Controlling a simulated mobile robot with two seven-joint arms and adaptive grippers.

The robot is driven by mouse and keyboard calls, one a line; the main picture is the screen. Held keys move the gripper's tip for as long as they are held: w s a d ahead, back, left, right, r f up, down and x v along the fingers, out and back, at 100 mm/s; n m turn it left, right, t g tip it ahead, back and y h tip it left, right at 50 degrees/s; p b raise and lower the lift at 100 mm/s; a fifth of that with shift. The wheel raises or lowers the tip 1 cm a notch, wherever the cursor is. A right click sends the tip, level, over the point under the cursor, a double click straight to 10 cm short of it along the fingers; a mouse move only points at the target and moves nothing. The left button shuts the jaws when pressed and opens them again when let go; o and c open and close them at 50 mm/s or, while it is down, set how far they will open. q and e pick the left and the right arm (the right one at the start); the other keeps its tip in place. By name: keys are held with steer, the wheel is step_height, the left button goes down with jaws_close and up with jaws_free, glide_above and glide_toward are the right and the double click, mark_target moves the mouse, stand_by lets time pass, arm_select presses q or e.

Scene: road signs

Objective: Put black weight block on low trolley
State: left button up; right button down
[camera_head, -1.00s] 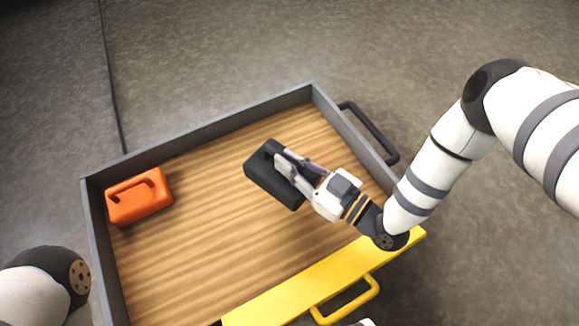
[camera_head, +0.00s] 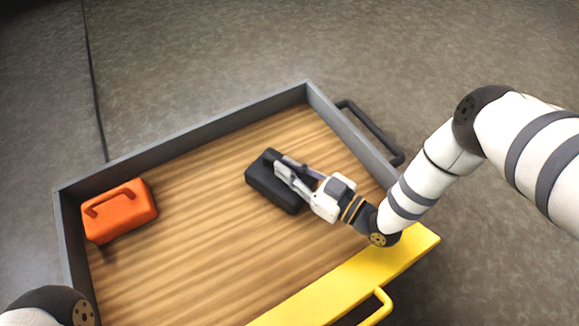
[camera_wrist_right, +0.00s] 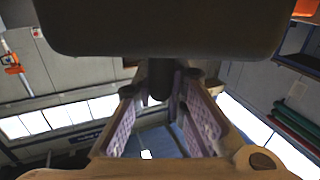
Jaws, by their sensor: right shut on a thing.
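The black weight block (camera_head: 267,190) is over the wooden bed of the low trolley (camera_head: 190,235), right of its middle. My right gripper (camera_head: 282,167) is shut on the block's handle and reaches in from the right. In the right wrist view the block's dark body (camera_wrist_right: 160,28) fills the top, and the handle lies between the two fingers (camera_wrist_right: 160,90). I cannot tell whether the block's underside touches the bed. My left gripper is out of view; only part of my left arm shows at the lower left.
An orange block (camera_head: 122,215) with a handle stands in the trolley's left corner. Grey walls (camera_head: 180,140) edge the bed, with a yellow end panel (camera_head: 350,285) at the front right. A dark handle (camera_head: 372,130) sticks out on the far right. The bed between the blocks is clear.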

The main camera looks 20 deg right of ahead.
steer(key=c, duration=1.6)
jaws_free()
steer(key=shift+r, duration=0.2)
steer(key=p+v, duration=0.2)
steer(key=v, duration=0.4)
steer(key=shift+s+d, duration=0.15)
steer(key=shift+s, duration=0.05)
steer(key=shift+s+d+p, duration=0.25)
steer(key=shift+s+p, duration=0.05)
steer(key=shift+s, duration=0.15)
